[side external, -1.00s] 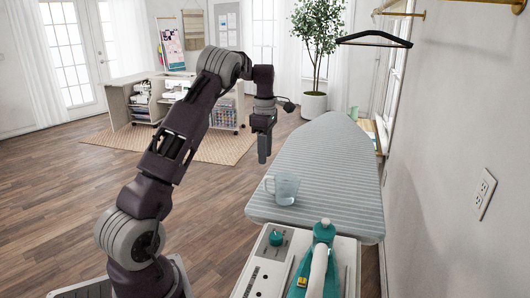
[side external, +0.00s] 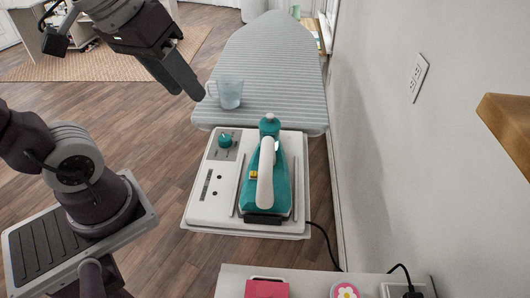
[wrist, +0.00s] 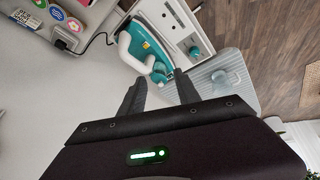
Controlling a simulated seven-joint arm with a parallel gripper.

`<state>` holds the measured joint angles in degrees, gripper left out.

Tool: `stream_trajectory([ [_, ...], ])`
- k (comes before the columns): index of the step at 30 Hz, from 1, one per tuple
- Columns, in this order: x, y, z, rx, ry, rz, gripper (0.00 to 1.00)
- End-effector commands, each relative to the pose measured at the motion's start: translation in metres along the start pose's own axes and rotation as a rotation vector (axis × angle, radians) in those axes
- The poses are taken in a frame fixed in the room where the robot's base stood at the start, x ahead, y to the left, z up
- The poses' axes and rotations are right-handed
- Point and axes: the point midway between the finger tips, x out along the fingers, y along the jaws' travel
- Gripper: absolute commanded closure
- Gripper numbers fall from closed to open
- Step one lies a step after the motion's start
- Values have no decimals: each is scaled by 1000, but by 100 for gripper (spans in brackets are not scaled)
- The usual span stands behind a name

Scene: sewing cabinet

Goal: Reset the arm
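My gripper (side external: 184,78) hangs at the upper left in the side external view, tilted down toward the right. In the wrist view my gripper (wrist: 160,86) shows two dark fingers spread apart with nothing between them. A clear cup (side external: 230,92) stands upright on the near end of the striped ironing board (side external: 270,60), right of the fingertips in the side external view. The cup also shows in the wrist view (wrist: 222,80). A teal and white iron (side external: 276,180) rests on the white stand (side external: 212,203) in front of the board.
A wall with an outlet (side external: 418,77) bounds the right side. A wooden bracket (side external: 505,128) juts in at the right edge. A cord (side external: 328,245) runs down from the stand. A white surface (side external: 310,283) lies in front.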

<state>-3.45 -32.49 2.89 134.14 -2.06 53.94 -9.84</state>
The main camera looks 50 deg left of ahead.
Motion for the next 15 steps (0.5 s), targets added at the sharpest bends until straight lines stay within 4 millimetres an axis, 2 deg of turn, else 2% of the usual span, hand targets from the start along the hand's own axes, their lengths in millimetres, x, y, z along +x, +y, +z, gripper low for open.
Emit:
stream_trajectory([
  [1,0,1,20,108,27,4,61],
  [4,3,0,44,258,57,1,61],
  [7,5,-1,51,306,65,-2,61],
  [15,5,-1,51,302,64,-2,61],
])
